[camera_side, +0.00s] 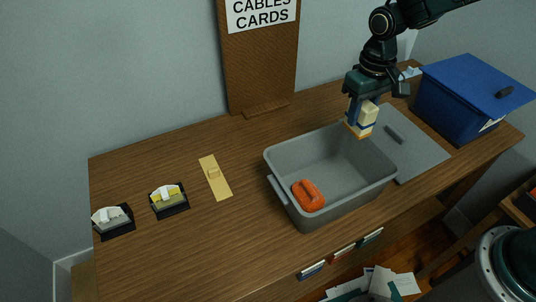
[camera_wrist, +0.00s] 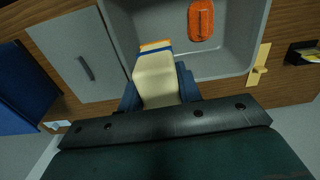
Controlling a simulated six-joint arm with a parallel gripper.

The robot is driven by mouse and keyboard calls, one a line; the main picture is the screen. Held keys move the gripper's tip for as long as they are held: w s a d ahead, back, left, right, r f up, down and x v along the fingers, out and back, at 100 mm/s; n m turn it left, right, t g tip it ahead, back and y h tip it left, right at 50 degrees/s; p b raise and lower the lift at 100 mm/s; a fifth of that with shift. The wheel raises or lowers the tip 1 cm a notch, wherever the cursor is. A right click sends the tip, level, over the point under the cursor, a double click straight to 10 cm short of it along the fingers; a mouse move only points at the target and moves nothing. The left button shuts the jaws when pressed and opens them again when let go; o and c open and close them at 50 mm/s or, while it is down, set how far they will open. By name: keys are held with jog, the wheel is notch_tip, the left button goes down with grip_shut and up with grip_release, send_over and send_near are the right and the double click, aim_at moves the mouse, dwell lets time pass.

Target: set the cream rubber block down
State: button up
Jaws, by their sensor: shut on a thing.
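The cream rubber block (camera_side: 368,112), with a blue band and an orange end, is held upright with its orange end down. My gripper (camera_side: 361,108) is shut on it, above the back right rim of the grey bin (camera_side: 283,191). In the wrist view the block (camera_wrist: 156,78) sits between the blue fingers of my gripper (camera_wrist: 159,92), with the bin (camera_wrist: 228,58) beyond it. The block appears to be in the air; its exact height over the bin is hard to tell.
An orange object (camera_side: 308,195) lies inside the bin. A grey lid (camera_side: 417,150) lies flat right of it, and a blue box (camera_side: 461,99) stands farther right. A tan plate (camera_side: 215,177) and two small black trays (camera_side: 170,209) are on the left. The table's back left is clear.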

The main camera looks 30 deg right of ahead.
jog(key=shift+s+d, duration=0.2)
jog(key=shift+d, duration=0.25)
jog(key=shift+f, duration=0.15)
notch_tip(320, 180, down, 20)
jog(key=shift+r, duration=0.1)
dwell(0.8)
jog(key=o, duration=1)
jog(key=shift+o, duration=0.2)
notch_tip(320, 180, up, 12)
dwell(0.4)
jog(key=shift+r, duration=0.1)
dwell(0.4)
